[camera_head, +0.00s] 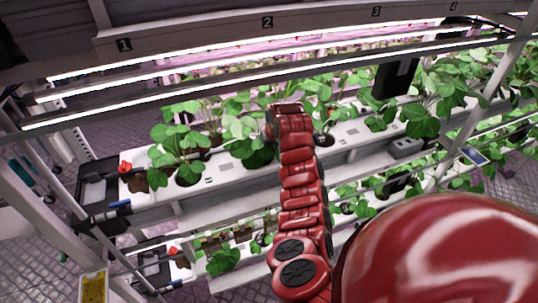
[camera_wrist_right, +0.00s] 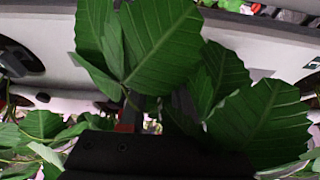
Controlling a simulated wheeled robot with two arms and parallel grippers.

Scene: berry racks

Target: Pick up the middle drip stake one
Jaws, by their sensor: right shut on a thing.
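My right arm reaches up to the plant row on the upper white shelf (camera_head: 225,170). In the head view its gripper is hidden by the wrist and leaves. In the right wrist view my right gripper (camera_wrist_right: 152,112) has its dark fingers in among large green leaves (camera_wrist_right: 165,45). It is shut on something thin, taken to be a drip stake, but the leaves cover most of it. A small red part shows beside the fingers. I cannot make out any other drip stake clearly. My left gripper is not in view.
Strawberry plants (camera_head: 180,145) stand in holes along the shelf on both sides of my arm. Light bars (camera_head: 200,82) and a numbered beam (camera_head: 200,35) run above. A black tray (camera_head: 97,190) is at the shelf's left end. A lower shelf with plants lies beneath.

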